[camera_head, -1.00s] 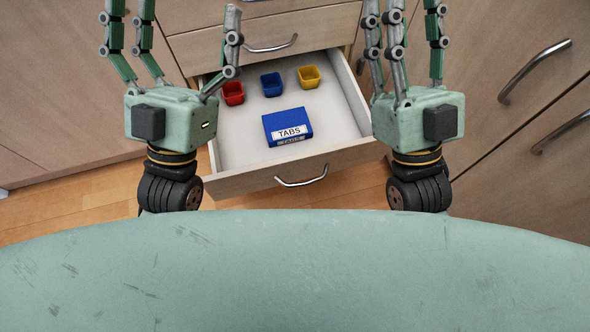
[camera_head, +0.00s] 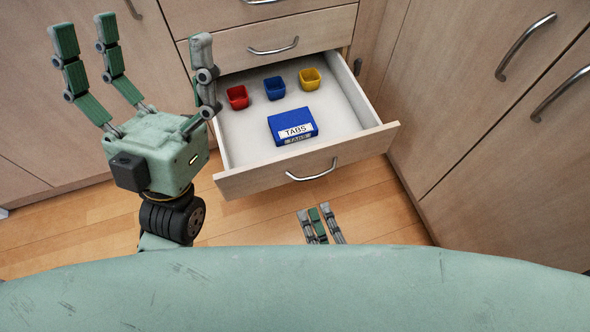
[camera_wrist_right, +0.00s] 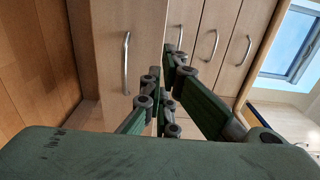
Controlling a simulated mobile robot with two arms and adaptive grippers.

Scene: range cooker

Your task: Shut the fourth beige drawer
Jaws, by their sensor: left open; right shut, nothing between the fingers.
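The open beige drawer (camera_head: 224,184) is pulled out, with a curved metal handle (camera_head: 312,171) on its front. Inside lie a blue TABS box (camera_head: 291,125) and a red cup (camera_head: 237,97), a blue cup (camera_head: 274,88) and a yellow cup (camera_head: 310,78). My left gripper (camera_head: 130,62) is open and empty, to the left of the drawer. My right gripper (camera_head: 321,222) shows only its fingertips, below the drawer front in the head view and apart from its handle in the picture. In the right wrist view its fingers (camera_wrist_right: 165,92) are close together with nothing between them.
A shut drawer (camera_head: 273,40) sits above the open one. Cabinet doors with metal handles (camera_head: 525,45) stand to the right, and plain cabinet fronts (camera_head: 50,130) to the left. Wooden floor (camera_head: 376,200) is clear in front. The wrist view shows more handled doors (camera_wrist_right: 207,45) and a window (camera_wrist_right: 290,45).

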